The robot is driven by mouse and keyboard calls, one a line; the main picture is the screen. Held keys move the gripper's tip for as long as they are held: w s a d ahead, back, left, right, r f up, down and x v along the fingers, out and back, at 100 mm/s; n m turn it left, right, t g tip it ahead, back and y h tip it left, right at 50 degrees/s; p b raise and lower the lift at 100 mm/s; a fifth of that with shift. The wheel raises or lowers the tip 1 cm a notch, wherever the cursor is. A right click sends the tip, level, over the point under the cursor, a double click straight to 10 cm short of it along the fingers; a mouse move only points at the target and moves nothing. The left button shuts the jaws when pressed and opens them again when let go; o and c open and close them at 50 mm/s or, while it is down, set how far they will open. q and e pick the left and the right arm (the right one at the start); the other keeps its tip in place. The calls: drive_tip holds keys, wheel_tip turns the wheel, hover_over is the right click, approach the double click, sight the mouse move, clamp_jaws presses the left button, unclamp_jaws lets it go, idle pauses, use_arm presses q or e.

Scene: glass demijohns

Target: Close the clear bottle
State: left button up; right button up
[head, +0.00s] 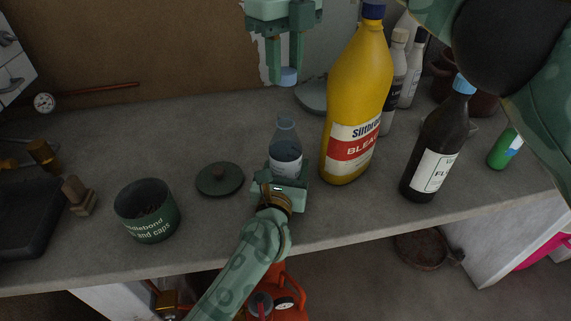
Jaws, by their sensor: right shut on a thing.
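The clear bottle (286,146) stands upright on the grey worktop, its narrow neck open at the top. My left gripper (285,174) is at the bottle's lower part, reaching in from the front. Its fingers are mostly hidden, so I cannot tell whether they grip the bottle. My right gripper (287,66) points down above the bottle and is shut on a light blue cap (287,77). The cap is apart from the neck, with a clear gap between them, and roughly in line above it.
A yellow bleach bottle (356,100) stands close on the right, with a dark bottle (437,142) beyond it. A dark green lid (220,179) and a green tin (147,210) are on the left. The worktop behind the lid is free.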

use_arm(q)
drive_tip(key=shift+c, duration=1)
use_arm(e)
hover_over(285, 114)
drive_tip(key=shift+f, duration=2.45)
drive_tip(key=shift+f, duration=0.1)
drive_tip(key=shift+f, duration=0.8)
drive_tip(key=shift+f, duration=0.55)
